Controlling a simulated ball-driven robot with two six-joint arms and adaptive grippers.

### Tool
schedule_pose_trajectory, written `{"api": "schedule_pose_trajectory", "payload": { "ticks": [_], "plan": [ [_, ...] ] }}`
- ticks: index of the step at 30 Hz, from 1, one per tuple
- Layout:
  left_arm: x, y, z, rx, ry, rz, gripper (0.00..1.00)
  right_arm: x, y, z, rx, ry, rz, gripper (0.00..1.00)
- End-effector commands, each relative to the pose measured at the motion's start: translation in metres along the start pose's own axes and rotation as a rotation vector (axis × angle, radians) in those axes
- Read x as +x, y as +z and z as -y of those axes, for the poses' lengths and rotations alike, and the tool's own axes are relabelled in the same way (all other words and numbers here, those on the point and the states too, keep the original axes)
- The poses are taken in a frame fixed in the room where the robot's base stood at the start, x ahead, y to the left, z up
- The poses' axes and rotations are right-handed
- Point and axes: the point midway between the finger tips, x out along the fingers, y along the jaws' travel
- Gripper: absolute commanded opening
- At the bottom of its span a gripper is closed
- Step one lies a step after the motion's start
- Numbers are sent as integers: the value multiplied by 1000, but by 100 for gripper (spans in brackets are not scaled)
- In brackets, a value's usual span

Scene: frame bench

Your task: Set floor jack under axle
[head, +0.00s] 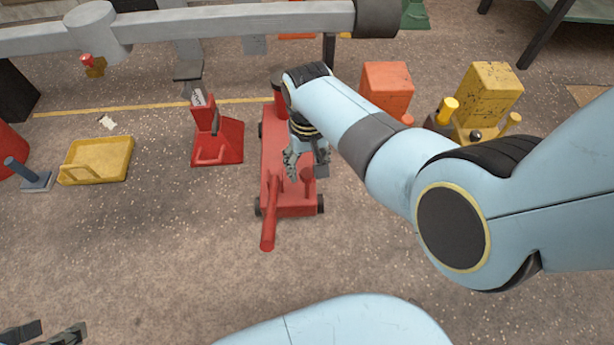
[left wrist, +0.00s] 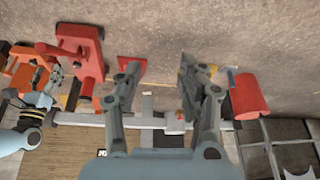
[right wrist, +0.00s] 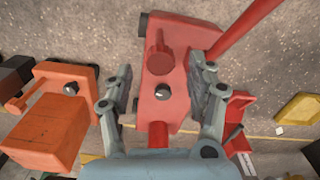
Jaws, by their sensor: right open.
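The red floor jack (head: 273,195) stands on the floor in the middle of the head view. Its handle (head: 268,228) points toward me, and a round post with a dark top (head: 279,78) rises at its far end. The grey axle beam (head: 210,25) runs across the top of the head view, beyond the jack. My right gripper (head: 306,162) is open over the jack's body. In the right wrist view the jack's knob (right wrist: 158,62) shows between and beyond the fingers (right wrist: 160,85). My left gripper (left wrist: 158,80) is open and empty, low at the left in the head view.
A red stand (head: 228,150) is left of the jack, with a yellow tray (head: 100,168) farther left. An orange block (head: 386,84) and a yellow stand (head: 490,88) are at right, partly near my right arm. The floor in front of the jack is clear.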

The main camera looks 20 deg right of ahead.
Motion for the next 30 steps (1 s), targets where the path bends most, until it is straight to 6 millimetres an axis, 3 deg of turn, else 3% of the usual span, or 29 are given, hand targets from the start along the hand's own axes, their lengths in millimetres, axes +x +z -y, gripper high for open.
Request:
{"api": "schedule_pose_trajectory", "payload": {
  "ticks": [1,9,25,30],
  "plan": [
    [12,6,0,-1,-2,-20,40,10,2,0,0,0,5,57],
    [38,5,0,0,-13,-188,40,21,0,0,0,0,1,57],
    [44,4,0,2,-17,-262,40,25,-1,0,0,0,-2,57],
    [44,4,0,2,-17,-261,40,25,-1,0,0,0,-1,35]
  ]
}}
